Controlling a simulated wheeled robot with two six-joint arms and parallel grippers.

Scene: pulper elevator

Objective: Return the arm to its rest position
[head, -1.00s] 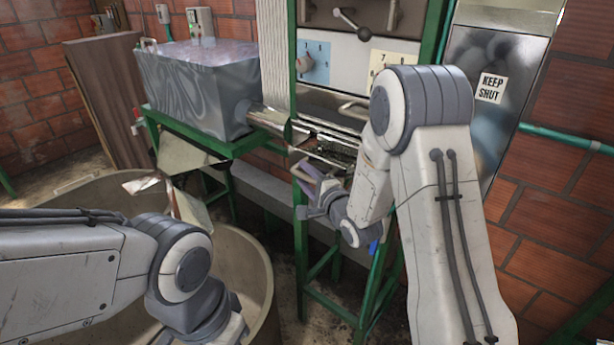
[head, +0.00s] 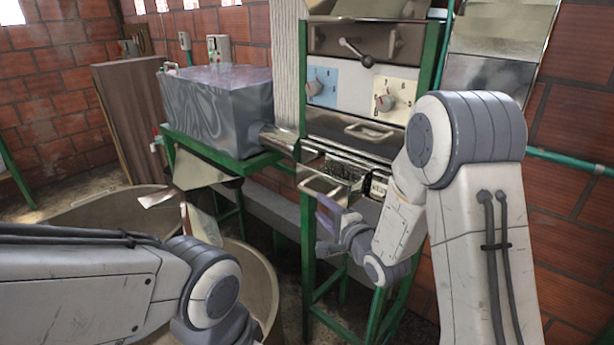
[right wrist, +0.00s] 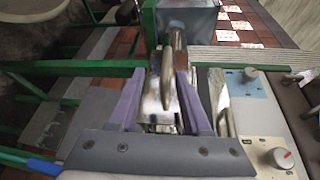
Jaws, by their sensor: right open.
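My right arm (head: 470,160) stands in the right half of the head view. Its right gripper (head: 322,212) is open, in front of and just below a metal drawer handle (head: 322,186) on the green-framed machine.
The machine's panel (head: 350,92) with dials and a lever stands behind my right gripper. A grey metal box (head: 217,105) sits on a green stand at left. A large round tan tub (head: 265,290) lies behind my left arm. A brick wall is at right.

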